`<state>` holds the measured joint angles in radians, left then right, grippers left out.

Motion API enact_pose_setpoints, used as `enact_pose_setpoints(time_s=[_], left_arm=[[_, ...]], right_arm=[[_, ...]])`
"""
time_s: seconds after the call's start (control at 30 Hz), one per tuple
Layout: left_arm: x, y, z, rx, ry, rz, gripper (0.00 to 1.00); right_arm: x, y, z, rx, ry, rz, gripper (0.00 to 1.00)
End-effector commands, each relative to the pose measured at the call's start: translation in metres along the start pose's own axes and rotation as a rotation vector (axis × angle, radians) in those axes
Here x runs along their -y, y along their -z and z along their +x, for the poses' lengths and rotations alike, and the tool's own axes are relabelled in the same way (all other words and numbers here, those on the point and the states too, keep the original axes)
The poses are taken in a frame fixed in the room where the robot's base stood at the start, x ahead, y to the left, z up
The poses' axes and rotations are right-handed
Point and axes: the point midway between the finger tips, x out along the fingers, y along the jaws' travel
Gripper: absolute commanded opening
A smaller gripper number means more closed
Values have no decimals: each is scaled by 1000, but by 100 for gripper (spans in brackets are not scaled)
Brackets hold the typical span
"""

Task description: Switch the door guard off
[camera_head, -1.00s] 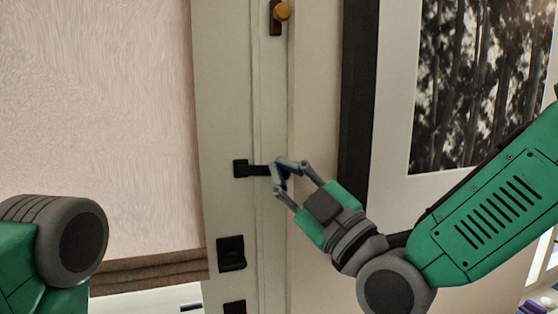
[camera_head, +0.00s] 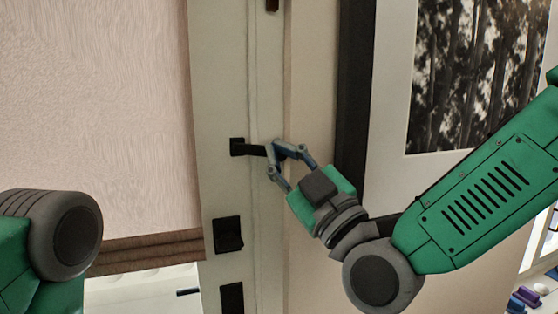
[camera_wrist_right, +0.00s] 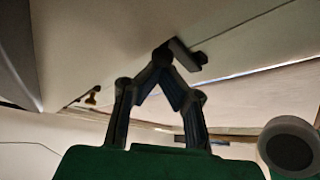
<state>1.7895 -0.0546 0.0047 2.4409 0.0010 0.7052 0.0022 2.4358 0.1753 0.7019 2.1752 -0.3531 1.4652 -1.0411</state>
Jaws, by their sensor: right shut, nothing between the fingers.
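The door guard (camera_head: 252,150) is a small black latch with a bar on the pale door frame, in the middle of the head view. Its bar points right, sloping slightly down. My right gripper (camera_head: 272,153) is shut with nothing between its fingers. Its fingertips are at the free right end of the bar, touching or very close to it. In the right wrist view the shut fingertips (camera_wrist_right: 162,57) are beside the dark guard (camera_wrist_right: 186,55). My left gripper is not in view; only part of my left arm shows at the left.
Black fittings sit below the guard, one square plate (camera_head: 228,235) and another lower (camera_head: 232,297). A dark vertical strip (camera_head: 353,90) and a framed tree picture (camera_head: 478,75) are at the right. A pinkish blind (camera_head: 95,100) hangs at the left.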

Motion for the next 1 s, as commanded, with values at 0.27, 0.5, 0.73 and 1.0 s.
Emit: enact_pose_setpoints(time_s=[0.27, 0.5, 0.73, 1.0], left_arm=[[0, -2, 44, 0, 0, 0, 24], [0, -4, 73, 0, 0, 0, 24], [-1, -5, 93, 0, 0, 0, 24], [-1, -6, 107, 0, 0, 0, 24]], right_arm=[[12, -13, -8, 0, -116, 186, 0], [21, -18, -11, 1, -238, 381, 0], [31, -21, -13, 1, -354, 566, 0], [42, -21, -13, 0, -363, 577, 0]])
